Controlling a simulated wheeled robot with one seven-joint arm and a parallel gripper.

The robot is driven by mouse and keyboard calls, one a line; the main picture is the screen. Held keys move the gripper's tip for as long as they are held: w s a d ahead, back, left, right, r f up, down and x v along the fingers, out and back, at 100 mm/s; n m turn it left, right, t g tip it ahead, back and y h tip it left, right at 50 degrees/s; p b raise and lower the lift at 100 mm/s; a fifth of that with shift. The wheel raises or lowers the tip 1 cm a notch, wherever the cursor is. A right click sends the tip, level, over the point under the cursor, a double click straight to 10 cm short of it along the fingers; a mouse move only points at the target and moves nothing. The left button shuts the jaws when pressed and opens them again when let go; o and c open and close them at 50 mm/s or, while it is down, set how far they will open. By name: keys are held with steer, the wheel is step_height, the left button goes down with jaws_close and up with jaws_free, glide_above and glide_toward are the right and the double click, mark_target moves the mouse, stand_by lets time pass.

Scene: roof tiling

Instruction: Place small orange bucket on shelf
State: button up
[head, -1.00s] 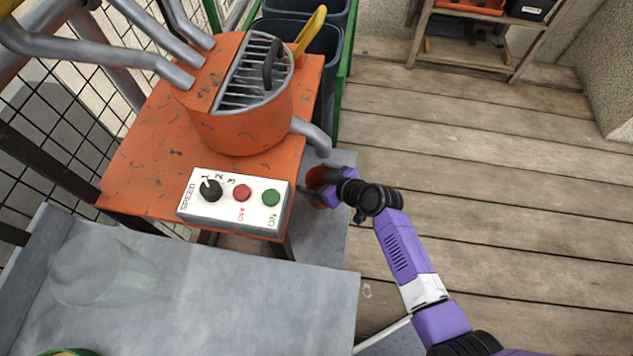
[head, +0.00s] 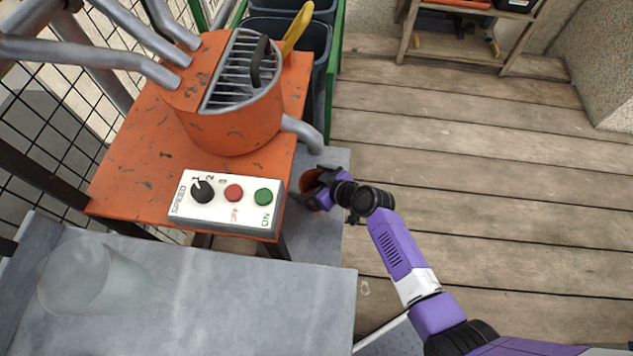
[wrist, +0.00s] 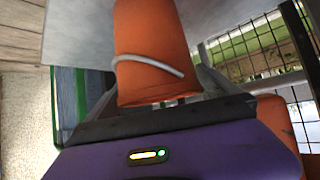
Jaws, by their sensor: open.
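The small orange bucket (head: 310,181) is at the grey metal surface beside the orange machine table in the head view, partly hidden by my gripper. My gripper (head: 316,192) is open at the bucket, with its fingers around or beside it; contact cannot be told. In the wrist view the bucket (wrist: 145,40) fills the space in front of my gripper, with its grey wire handle across its side. A wooden shelf (head: 455,49) stands at the back right, with its upper part cut off by the picture edge.
The orange machine (head: 235,115) with pipes and a white control box (head: 228,202) stands left of my gripper. A grey metal bench (head: 200,295) is in front. Dark bins (head: 318,65) stand behind. The plank floor (head: 480,170) to the right is clear.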

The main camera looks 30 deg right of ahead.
steer(key=p+v, duration=0.1)
steer(key=v, duration=1.1)
steer(key=shift+s, duration=0.1)
steer(key=s+r+m+t+h, duration=0.1)
steer(key=s+r+m+h, duration=0.25)
steer(key=s, duration=1.25)
steer(key=s+a+r+t, duration=0.1)
steer(key=s+r, duration=0.4)
steer(key=r, duration=0.5)
steer(key=s+a+r+t, duration=0.2)
steer(key=s+r, duration=0.4)
steer(key=r, duration=0.5)
steer(key=shift+t, duration=0.5)
steer(key=shift+a+m, duration=0.15)
steer(key=shift+m, duration=0.1)
